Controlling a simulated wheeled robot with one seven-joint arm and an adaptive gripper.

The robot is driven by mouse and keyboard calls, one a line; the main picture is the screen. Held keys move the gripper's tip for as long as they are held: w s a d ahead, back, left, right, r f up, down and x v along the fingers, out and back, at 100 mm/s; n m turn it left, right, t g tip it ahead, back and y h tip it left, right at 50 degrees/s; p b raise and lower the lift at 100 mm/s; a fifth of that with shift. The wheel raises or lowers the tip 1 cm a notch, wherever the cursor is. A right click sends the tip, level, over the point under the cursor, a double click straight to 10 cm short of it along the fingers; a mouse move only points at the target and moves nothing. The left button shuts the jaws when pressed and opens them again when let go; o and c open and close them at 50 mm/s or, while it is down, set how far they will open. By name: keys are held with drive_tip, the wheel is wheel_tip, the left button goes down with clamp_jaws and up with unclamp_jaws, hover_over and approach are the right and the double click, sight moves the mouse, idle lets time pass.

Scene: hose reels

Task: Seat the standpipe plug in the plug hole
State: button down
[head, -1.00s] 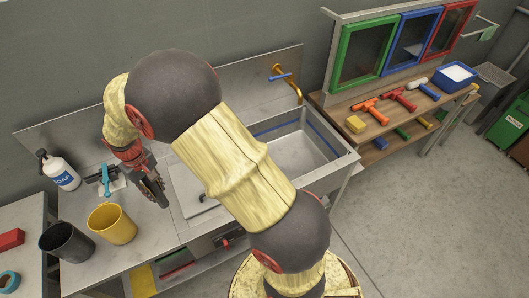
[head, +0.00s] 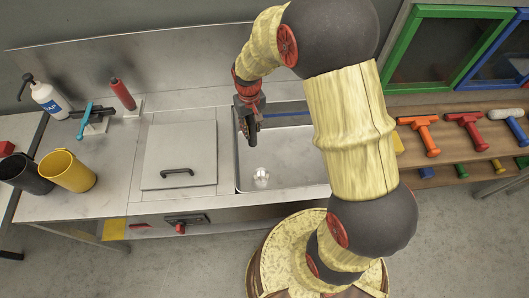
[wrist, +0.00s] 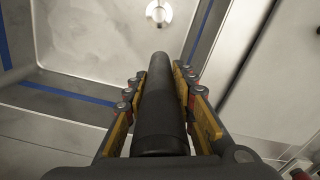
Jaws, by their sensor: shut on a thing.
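My gripper (head: 249,118) is shut on the standpipe plug. In the wrist view the plug (wrist: 160,105) is a dark, smooth cylinder between the yellow-padded fingers (wrist: 160,110), pointing away from the camera. In the head view it is hard to tell from the dark fingers. The gripper hangs over the left part of the steel sink basin (head: 290,160). The plug hole (head: 261,178) is a pale round fitting in the basin floor, below and nearer the front than the gripper. It also shows at the top of the wrist view (wrist: 158,12), beyond the plug's far end and apart from it.
A blue line (wrist: 65,98) runs around the basin walls. Left of the basin is a closed lid with a handle (head: 177,171). Further left stand a yellow cup (head: 67,170), a black cup (head: 25,174), a soap bottle (head: 48,98) and a red bottle (head: 122,94). A tool shelf is right.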

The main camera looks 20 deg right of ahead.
drive_tip(key=s+f, duration=0.6)
drive_tip(key=s, duration=0.2)
drive_tip(key=shift+f+b, duration=1.95)
drive_tip(key=shift+f, duration=1)
drive_tip(key=shift+f+b, duration=0.8)
drive_tip(key=shift+f, duration=1.05)
drive_tip(key=c, duration=1.5)
unclamp_jaws()
drive_tip(key=shift+o, duration=0.5)
drive_tip(key=shift+s, duration=0.1)
wheel_tip(320, 180, up, 12)
